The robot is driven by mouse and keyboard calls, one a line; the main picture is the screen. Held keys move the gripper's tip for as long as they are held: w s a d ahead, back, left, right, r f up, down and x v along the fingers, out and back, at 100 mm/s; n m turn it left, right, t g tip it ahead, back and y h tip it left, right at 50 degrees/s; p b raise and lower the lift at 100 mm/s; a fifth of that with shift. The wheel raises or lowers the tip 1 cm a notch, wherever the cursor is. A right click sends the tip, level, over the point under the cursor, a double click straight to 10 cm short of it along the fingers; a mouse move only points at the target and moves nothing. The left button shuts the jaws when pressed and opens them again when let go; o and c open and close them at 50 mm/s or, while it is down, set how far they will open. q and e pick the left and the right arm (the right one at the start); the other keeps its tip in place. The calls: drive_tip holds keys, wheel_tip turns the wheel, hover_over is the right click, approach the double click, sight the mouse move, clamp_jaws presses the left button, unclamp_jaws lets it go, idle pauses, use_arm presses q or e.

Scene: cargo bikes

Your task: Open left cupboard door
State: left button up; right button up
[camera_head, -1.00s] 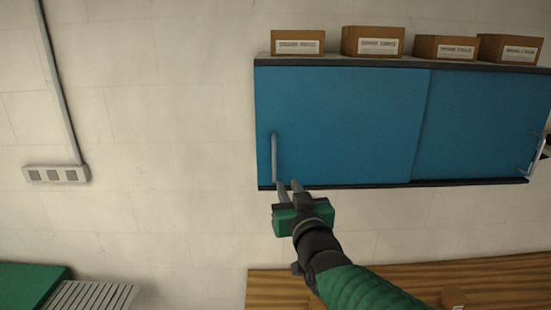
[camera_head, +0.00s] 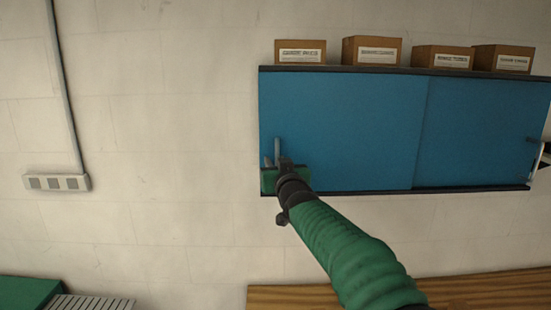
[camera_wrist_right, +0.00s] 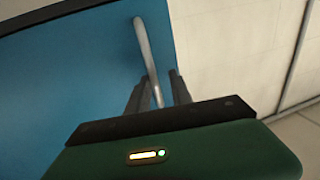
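The blue left cupboard door (camera_head: 350,125) covers the left part of the wall cupboard and looks closed. Its upright pale bar handle (camera_head: 277,146) is near the door's left edge; the lower part is hidden by my right gripper. My right gripper (camera_head: 272,163) is at the handle's lower end. In the right wrist view the handle (camera_wrist_right: 145,45) runs down between the two grey fingers (camera_wrist_right: 158,92), which stand apart on either side of it. Whether they touch it I cannot tell. My left gripper is not in view.
The blue right door (camera_head: 478,135) sits beside the left one, with a pale handle (camera_head: 536,158) at its right. Several cardboard boxes (camera_head: 371,50) stand on top of the cupboard. A wooden surface (camera_head: 400,290) lies below.

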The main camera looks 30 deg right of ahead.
drive_tip(key=shift+w+a+f, duration=0.2)
drive_tip(key=shift+w+f, duration=0.15)
drive_tip(key=shift+w, duration=0.35)
drive_tip(key=shift+w+d+f, duration=0.15)
drive_tip(key=shift+d+f, duration=0.05)
drive_tip(key=shift+d, duration=0.2)
drive_tip(key=shift+w+d+f, duration=0.15)
drive_tip(key=shift+d, duration=0.2)
drive_tip(key=shift+s+d, duration=0.35)
drive_tip(key=shift+d, duration=0.25)
clamp_jaws()
drive_tip(key=shift+w+a, duration=0.3)
drive_tip(key=shift+a, duration=0.25)
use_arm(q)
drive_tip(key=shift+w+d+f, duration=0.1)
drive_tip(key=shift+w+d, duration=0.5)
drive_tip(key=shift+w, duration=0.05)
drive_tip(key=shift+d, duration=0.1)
use_arm(e)
drive_tip(key=shift+s+d, duration=0.1)
drive_tip(key=shift+d, duration=0.1)
